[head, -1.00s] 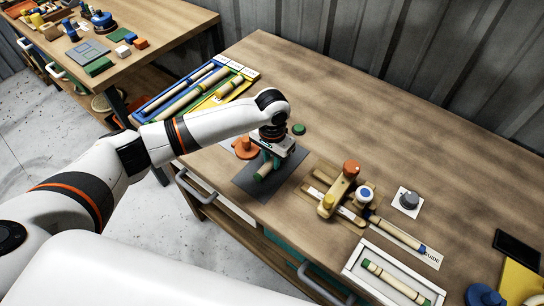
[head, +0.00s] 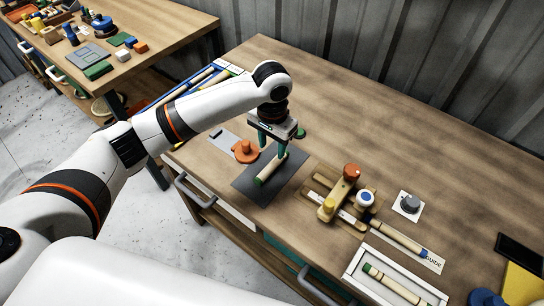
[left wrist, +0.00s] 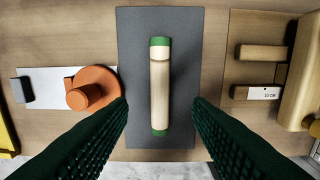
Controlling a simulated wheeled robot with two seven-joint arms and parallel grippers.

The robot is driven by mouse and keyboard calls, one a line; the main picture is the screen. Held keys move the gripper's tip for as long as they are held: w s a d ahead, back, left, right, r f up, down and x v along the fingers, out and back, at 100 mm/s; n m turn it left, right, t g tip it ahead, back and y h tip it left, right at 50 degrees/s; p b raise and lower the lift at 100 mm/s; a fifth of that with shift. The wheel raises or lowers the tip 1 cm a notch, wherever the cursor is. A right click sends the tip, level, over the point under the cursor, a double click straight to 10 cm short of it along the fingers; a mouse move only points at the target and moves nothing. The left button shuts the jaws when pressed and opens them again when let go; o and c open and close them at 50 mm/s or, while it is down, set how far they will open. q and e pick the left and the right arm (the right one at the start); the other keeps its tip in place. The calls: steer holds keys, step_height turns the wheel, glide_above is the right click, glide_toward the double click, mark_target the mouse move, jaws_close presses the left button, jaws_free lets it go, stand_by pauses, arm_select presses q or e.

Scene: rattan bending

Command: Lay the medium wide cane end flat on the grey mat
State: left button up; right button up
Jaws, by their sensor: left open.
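The cane piece (head: 270,168), pale with green ends, lies flat on the grey mat (head: 247,185). In the left wrist view the cane piece (left wrist: 160,90) lies lengthwise along the middle of the grey mat (left wrist: 135,60). My left gripper (head: 272,150) is above the mat, over the cane's far part. Its dark green fingers (left wrist: 160,108) are spread wide on either side of the cane, with nothing between them touching it. My right gripper is not in view.
An orange round knob (head: 245,151) on a grey plate stands left of the mat. A wooden bending jig (head: 340,190) stands right of it. A white tray (head: 352,270) holds another cane.

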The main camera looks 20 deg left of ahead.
arm_select(q)
step_height(320, 180, up, 5)
steer(key=shift+f, duration=0.15)
stand_by(0.5)
